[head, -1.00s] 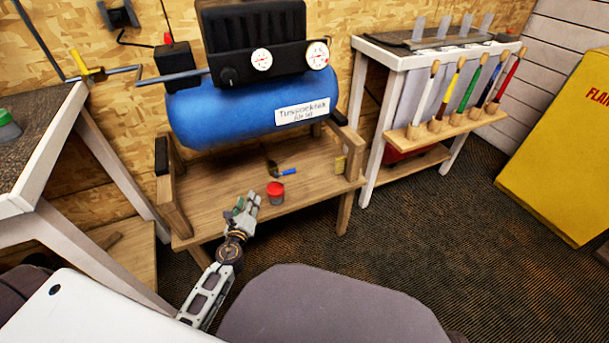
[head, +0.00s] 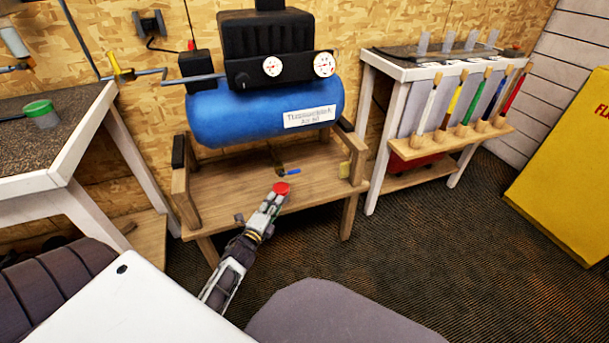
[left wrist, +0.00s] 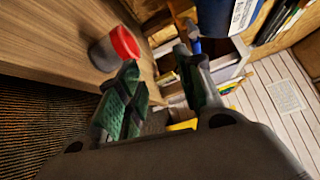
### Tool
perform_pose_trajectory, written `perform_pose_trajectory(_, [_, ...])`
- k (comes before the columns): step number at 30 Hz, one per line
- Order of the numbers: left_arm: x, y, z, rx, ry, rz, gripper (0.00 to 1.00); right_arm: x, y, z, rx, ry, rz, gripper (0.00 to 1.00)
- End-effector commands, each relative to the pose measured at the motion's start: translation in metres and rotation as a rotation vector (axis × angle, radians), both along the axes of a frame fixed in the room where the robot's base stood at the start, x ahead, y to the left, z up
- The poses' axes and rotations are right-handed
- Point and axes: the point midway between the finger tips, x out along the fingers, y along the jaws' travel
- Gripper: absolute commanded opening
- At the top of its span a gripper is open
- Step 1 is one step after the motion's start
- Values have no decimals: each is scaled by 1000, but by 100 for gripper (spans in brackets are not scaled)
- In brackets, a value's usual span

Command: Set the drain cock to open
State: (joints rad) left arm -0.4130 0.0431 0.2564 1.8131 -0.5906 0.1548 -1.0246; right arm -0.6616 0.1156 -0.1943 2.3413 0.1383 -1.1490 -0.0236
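The drain cock (head: 290,171) hangs under the blue compressor tank (head: 240,118), above the wooden stand. It has a dark body and a blue lever that points right in the head view. The blue lever also shows in the left wrist view (left wrist: 195,46), close to the upper finger. My left gripper (head: 273,200) is at the stand's front edge, below the cock in the head view. In the left wrist view its fingers (left wrist: 160,76) are spread and nothing is between them. My right gripper is not in view.
A red-lidded cup (left wrist: 122,44) stands on the wooden stand (head: 322,183), beside my left gripper, which partly hides it in the head view. White tables flank the stand. A brush rack (head: 455,135) and yellow cabinet (head: 565,165) are at right.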

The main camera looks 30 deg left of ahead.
Motion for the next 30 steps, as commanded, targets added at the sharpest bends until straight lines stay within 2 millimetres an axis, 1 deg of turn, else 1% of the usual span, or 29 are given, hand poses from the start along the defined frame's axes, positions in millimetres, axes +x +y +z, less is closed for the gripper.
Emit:
perform_pose_trajectory(3, [1,-5,11,-55,-62,-22,36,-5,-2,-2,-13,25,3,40])
perform_pose_trajectory(7, [0,-9,25,-86,-127,-44,36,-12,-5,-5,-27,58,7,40])
perform_pose_trajectory(9, [0,-12,32,-78,-157,-56,36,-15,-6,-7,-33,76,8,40])
perform_pose_trajectory(12, [-1,-15,37,-42,-177,-71,36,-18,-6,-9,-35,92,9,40])
perform_pose_trajectory(26, [0,-15,37,-19,-174,-70,36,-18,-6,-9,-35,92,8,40])
perform_pose_trajectory(30, [3,-15,38,-19,-175,-70,36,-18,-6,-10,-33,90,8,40])
